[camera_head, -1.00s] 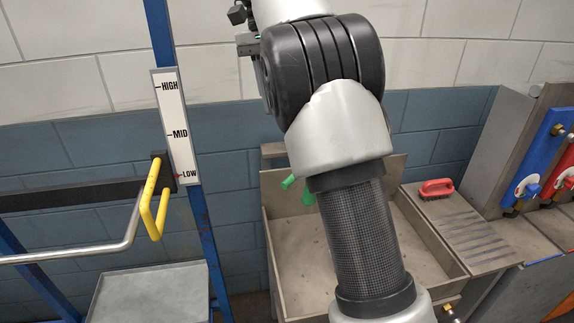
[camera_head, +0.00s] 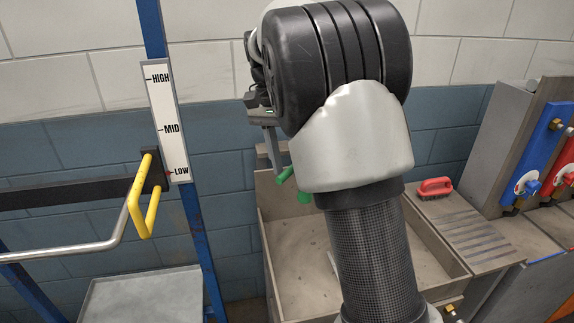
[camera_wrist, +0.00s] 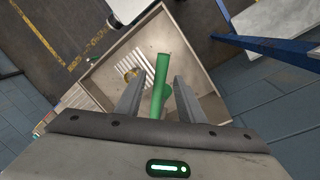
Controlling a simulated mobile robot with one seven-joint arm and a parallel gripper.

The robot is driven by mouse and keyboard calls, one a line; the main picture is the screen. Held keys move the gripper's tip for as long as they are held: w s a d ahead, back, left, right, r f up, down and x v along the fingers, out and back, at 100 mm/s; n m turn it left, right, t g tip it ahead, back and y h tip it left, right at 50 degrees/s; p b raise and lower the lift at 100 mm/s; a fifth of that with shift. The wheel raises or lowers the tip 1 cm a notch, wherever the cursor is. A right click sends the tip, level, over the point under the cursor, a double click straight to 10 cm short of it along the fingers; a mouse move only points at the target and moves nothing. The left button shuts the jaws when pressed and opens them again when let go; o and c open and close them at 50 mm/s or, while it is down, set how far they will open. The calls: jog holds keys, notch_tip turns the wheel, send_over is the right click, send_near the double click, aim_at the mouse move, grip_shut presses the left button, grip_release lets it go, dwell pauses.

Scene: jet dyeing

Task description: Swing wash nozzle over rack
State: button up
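In the wrist view the green nozzle (camera_wrist: 159,90) lies between my two fingers, with a visible gap on each side. My gripper (camera_wrist: 157,84) is open around it, not closed on it. In the head view my gripper (camera_head: 272,148) is mostly behind my forearm, just above the green part. The ridged, slatted rack surface (camera_head: 476,240) is to the right of the sink.
The sink box (camera_head: 268,255) has raised walls. A red brush (camera_head: 435,187) lies on the ledge at right, near blue and red valve panels (camera_head: 540,155). At left stand a blue post (camera_head: 205,240), a level scale (camera_head: 166,120), a yellow handle (camera_head: 143,205) and a grey tray (camera_head: 145,297).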

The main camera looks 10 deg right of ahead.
grip_shut()
jog(key=shift+s+d, duration=0.1)
jog(key=s+d+n, duration=0.4)
jog(key=s+d, duration=0.1)
jog(key=d, duration=0.7)
jog(key=s+d+n+t+b, duration=0.1)
jog(key=s+d+n, duration=0.4)
jog(key=d, duration=0.7)
jog(key=shift+d+t+h, duration=0.25)
jog(key=shift+t+h, duration=0.05)
jog(key=shift+h, duration=0.1)
jog(key=shift+s, duration=0.1)
